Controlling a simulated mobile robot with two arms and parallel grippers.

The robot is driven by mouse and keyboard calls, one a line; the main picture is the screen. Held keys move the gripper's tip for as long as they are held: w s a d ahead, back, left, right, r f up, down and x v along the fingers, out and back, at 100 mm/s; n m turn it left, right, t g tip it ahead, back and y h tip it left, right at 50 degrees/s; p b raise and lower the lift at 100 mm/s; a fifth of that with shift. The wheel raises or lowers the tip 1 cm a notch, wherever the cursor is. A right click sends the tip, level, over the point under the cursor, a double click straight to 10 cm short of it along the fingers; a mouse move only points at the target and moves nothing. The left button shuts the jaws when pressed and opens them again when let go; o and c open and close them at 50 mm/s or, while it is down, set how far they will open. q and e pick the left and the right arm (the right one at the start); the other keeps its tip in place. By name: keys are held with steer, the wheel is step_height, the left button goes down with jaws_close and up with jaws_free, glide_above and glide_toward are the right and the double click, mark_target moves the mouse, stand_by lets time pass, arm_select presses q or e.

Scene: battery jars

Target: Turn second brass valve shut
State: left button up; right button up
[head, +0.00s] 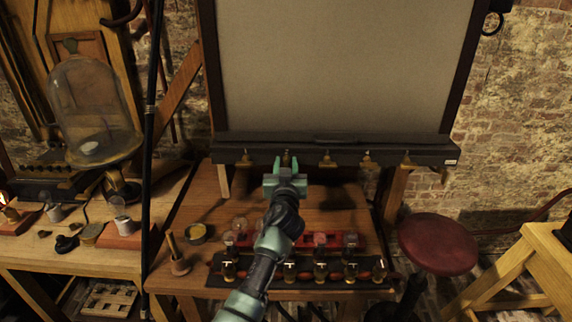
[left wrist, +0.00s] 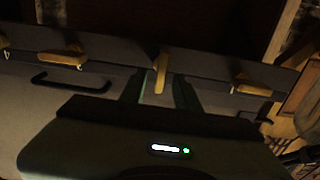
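A dark bar under the large pale panel carries a row of small brass valves. The second brass valve from the left (head: 286,159) stands just beyond my left gripper (head: 286,168), partly hidden by it. In the left wrist view this valve's handle (left wrist: 160,72) lies between the fingers of my left gripper (left wrist: 160,95), with gaps on both sides, so the gripper is open. The handle points along the fingers, while the neighbouring handles, such as one brass valve (left wrist: 62,58) and another (left wrist: 250,88), lie crosswise. My right gripper is not in view.
Below the bar is a wooden table (head: 200,228) with several jars in a red rack and a dark front tray (head: 302,272). A glass bell jar (head: 92,105) stands on the left bench. A red stool (head: 438,243) stands at the right.

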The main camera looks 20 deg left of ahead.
arm_select(q)
jaws_close()
steer(key=shift+m, duration=0.4)
steer(key=shift+d+m+b, duration=0.15)
steer(key=shift+m+b, duration=0.45)
steer(key=shift+m, duration=0.3)
steer(key=m, duration=0.5)
steer(key=m+b, duration=0.1)
steer(key=m, duration=0.1)
steer(key=shift+w+d+f, duration=0.1)
steer(key=shift+d+f, duration=0.15)
steer(key=shift+d, duration=0.1)
steer(key=m, duration=0.3)
steer(key=shift+f, duration=0.1)
steer(key=m, duration=0.3)
steer(key=m+p, duration=0.1)
steer(key=m, duration=0.1)
steer(key=shift+d+f, duration=0.15)
steer(key=shift+f, duration=0.15)
steer(key=shift+m, duration=0.3)
